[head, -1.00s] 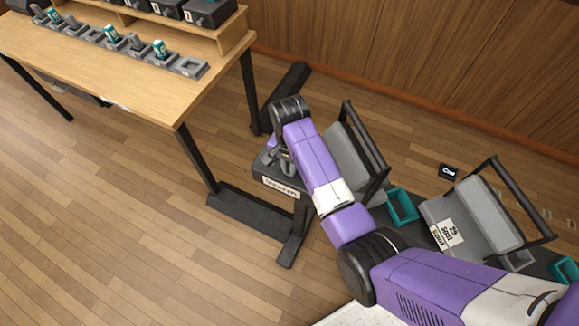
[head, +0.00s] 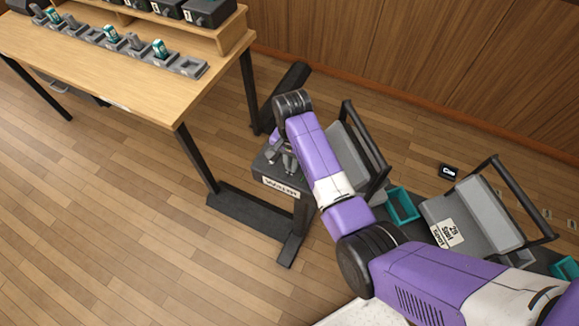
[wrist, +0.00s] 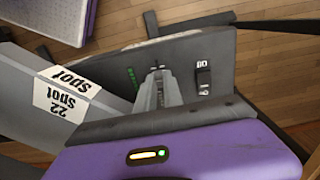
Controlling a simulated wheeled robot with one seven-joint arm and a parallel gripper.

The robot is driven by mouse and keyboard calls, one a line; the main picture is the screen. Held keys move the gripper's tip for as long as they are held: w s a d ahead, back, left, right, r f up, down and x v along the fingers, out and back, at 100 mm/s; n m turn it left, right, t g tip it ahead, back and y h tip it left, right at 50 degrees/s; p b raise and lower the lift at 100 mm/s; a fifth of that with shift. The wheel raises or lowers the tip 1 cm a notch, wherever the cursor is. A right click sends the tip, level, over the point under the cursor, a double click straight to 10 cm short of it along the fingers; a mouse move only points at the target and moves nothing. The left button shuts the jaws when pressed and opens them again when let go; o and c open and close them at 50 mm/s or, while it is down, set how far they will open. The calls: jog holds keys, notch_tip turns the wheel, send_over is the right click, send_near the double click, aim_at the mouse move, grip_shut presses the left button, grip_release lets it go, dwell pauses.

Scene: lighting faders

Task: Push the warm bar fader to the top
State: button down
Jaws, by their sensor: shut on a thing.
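The dark warm bar fader box (head: 262,176) stands low beside the table leg in the head view, with a white handwritten label (head: 282,188) on its front. Its dark panel (wrist: 222,52) fills the middle of the wrist view. A column of green lights (wrist: 133,78) is lit on it, left of my gripper. My gripper (wrist: 157,76) is shut on the fader's knob, which its fingers mostly hide. The slot is mostly hidden too, so I cannot tell the fader's exact height. In the head view my gripper (head: 287,158) reaches down onto the box.
A small switch (wrist: 203,78) sits right of my fingers on the panel. A grey lamp (wrist: 72,95) labelled Spot 22 is close on the left. Another grey lamp (head: 470,215) and teal bins (head: 402,206) are on the right. A wooden table (head: 110,75) holds a tray row.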

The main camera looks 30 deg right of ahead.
jog(key=w+d, duration=0.1)
jog(key=d, duration=0.1)
jog(key=w+d+b, duration=0.1)
jog(key=w+d, duration=0.1)
jog(key=shift+w+d, duration=0.25)
jog(key=shift+d, duration=0.15)
jog(key=c, duration=1.5)
grip_release()
jog(key=shift+o, duration=0.2)
notch_tip(320, 180, up, 8)
jog(key=shift+b, duration=0.3)
jog(key=shift+f, duration=0.1)
